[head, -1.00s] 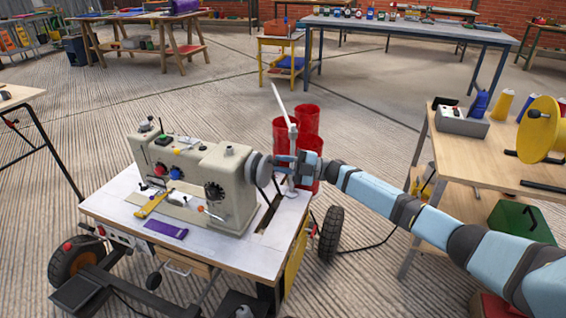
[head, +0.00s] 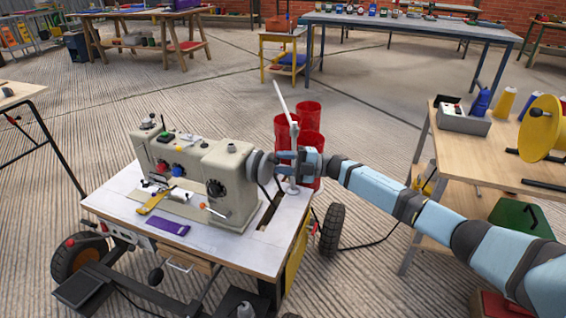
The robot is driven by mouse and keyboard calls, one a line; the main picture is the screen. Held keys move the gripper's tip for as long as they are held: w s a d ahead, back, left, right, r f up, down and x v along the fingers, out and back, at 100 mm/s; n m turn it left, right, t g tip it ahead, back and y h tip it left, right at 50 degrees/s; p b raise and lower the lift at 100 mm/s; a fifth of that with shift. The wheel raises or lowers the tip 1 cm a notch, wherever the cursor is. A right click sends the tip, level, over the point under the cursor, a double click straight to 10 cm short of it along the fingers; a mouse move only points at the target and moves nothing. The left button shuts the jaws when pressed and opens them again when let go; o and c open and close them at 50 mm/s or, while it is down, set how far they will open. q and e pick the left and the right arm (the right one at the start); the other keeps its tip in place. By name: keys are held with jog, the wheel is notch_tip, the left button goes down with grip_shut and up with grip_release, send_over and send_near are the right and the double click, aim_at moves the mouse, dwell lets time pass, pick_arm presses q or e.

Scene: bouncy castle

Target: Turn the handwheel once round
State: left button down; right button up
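A beige sewing machine (head: 229,182) stands on a white-topped wheeled table (head: 115,205). Its grey handwheel (head: 256,165) sticks out at the machine's right end. My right gripper (head: 275,161) comes in from the right, with its fingers at the handwheel's right side. They seem to touch it, but the fingertips are small and partly hidden, so I cannot tell whether they are closed on the wheel. My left gripper is not in view.
A white thread stand (head: 284,102) rises just behind my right gripper, with red cylinders (head: 310,115) behind it. A purple item (head: 167,229) and a yellow tool (head: 153,202) lie before the machine. A wooden bench (head: 490,165) stands at right.

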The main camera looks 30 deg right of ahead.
jog(key=shift+o, duration=0.6)
jog(key=shift+s+d, duration=0.1)
jog(key=shift+d, duration=0.2)
pick_arm(q)
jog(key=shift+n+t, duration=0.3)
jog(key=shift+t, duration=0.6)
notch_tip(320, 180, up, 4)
jog(key=p, duration=0.2)
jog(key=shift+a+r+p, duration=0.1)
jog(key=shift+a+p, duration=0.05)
jog(key=shift+p, duration=0.25)
pick_arm(e)
jog(key=v, duration=1.3)
jog(key=shift+f, duration=0.1)
